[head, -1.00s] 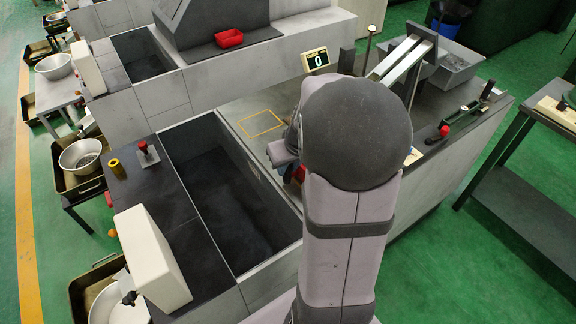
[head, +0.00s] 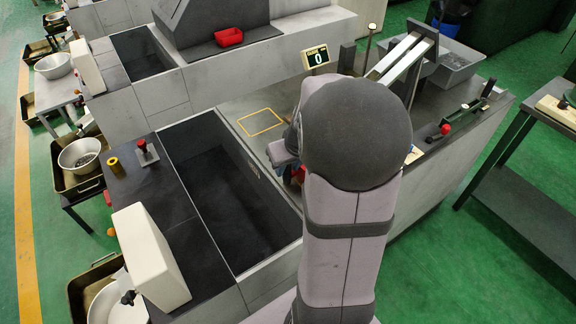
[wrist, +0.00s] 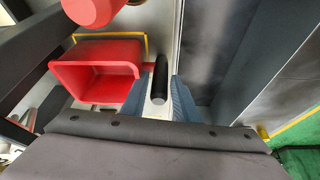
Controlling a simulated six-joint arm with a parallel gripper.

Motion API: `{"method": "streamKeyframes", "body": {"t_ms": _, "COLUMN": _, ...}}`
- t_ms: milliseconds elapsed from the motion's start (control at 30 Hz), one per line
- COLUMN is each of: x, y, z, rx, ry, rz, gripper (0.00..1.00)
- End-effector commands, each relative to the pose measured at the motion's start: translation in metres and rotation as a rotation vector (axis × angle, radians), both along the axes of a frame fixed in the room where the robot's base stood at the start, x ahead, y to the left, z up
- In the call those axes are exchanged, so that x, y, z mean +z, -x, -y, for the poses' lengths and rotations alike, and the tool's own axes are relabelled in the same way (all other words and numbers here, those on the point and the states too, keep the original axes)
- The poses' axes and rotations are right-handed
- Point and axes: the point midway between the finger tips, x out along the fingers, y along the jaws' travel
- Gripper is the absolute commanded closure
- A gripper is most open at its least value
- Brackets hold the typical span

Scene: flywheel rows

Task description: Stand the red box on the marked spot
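The red box (wrist: 95,75) is an open-topped bin at the left of the wrist view. A black cylindrical grip (wrist: 160,80) stands at its right side. My gripper (wrist: 160,90) has blue fingers on either side of this grip, with narrow pale gaps, so it looks open around it. In the head view the red box (head: 299,173) is mostly hidden behind my arm, with only a sliver of red visible. The marked spot is a yellow outline (head: 260,122) on the grey surface, empty, left of my gripper.
A second red bin (head: 229,37) sits on a dark ledge at the back. A deep dark well (head: 220,190) lies left of the grey surface. A counter display (head: 316,57) reads 0. A red-knobbed lever (head: 440,132) and sloping rails (head: 400,58) stand to the right.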

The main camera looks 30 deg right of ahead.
Motion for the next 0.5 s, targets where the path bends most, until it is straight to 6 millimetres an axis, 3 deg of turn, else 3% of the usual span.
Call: {"method": "streamKeyframes", "body": {"t_ms": 500, "x": 0.0082, "y": 0.0026, "z": -0.0003, "rx": -0.001, "ry": 0.0, "rz": 0.003, "gripper": 0.59}}
